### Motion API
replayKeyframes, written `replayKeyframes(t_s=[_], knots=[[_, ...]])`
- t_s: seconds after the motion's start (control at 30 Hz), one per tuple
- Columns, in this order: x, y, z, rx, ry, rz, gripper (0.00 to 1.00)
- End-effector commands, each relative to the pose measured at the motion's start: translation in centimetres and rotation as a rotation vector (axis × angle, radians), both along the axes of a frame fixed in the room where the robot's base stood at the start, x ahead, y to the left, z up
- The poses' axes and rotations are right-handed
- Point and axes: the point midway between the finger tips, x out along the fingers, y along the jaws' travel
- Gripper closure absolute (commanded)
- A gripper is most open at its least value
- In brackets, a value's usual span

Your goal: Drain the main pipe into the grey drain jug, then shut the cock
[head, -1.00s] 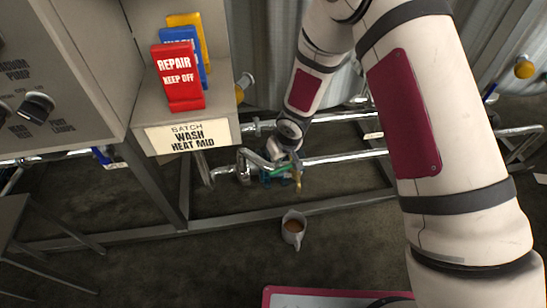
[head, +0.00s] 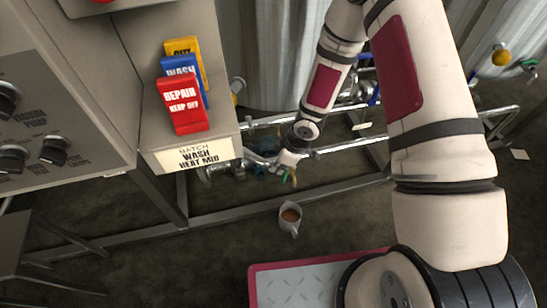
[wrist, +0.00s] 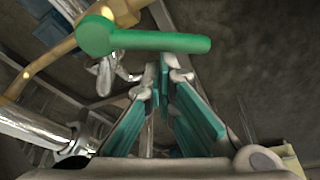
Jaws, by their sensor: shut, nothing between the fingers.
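The cock's green lever (wrist: 150,41) runs across the top of the wrist view, with its round hub at the left on a brass body (wrist: 62,48). The lever also shows small in the head view (head: 285,176), partly hidden by my wrist. My gripper (wrist: 165,72) is shut and empty, its fingertips just below the lever in the wrist view; I cannot tell whether they touch it. The grey drain jug (head: 290,226) stands upright on the floor below the cock in the head view and holds brown liquid. No falling stream can be made out.
Metal pipes (head: 340,147) and a frame rail (head: 235,213) run around the cock. A grey cabinet with red, blue and yellow tags (head: 183,105) stands at the left.

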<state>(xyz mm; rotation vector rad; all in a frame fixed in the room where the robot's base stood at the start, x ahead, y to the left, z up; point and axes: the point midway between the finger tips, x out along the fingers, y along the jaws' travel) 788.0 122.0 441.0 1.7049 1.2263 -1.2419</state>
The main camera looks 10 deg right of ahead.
Motion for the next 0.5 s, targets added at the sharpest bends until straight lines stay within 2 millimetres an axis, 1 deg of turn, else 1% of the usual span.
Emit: replayKeyframes(t_s=[0.07, 0.5], knots=[[-0.29, -0.39, 0.16, 0.0, 0.003, 0.051, 1.0], [-1.02, -1.28, -0.09, -0.003, 0.001, 0.044, 1.0]])
